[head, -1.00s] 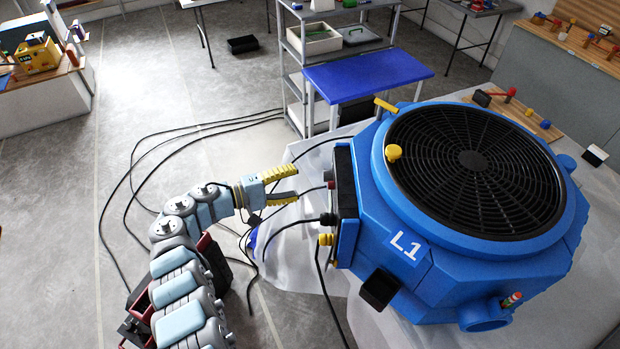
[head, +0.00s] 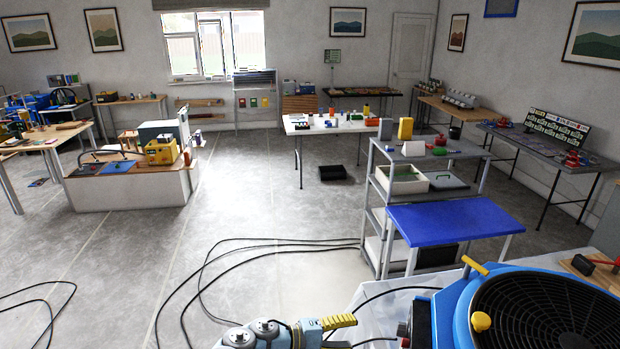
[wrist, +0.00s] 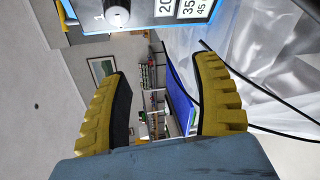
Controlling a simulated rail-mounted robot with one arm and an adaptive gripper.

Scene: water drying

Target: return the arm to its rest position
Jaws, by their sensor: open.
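My gripper (wrist: 165,105) shows in the wrist view with its two yellow, ridged fingers spread apart and nothing between them. In the head view my gripper (head: 340,322) is at the bottom edge, where one yellow finger shows and the rest is cut off. It is left of the blue machine (head: 455,318) with the round black grille, apart from it in the picture. In the wrist view a blue-edged panel of the machine (wrist: 150,20) with a white knob and number labels is close at the top.
A blue-topped table (head: 450,222) and a grey shelf cart (head: 372,215) stand behind the machine. Black cables (head: 205,270) lie on the floor to the left. Translucent sheeting (head: 375,310) lies beside the machine. The grey floor (head: 110,260) at left is mostly open.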

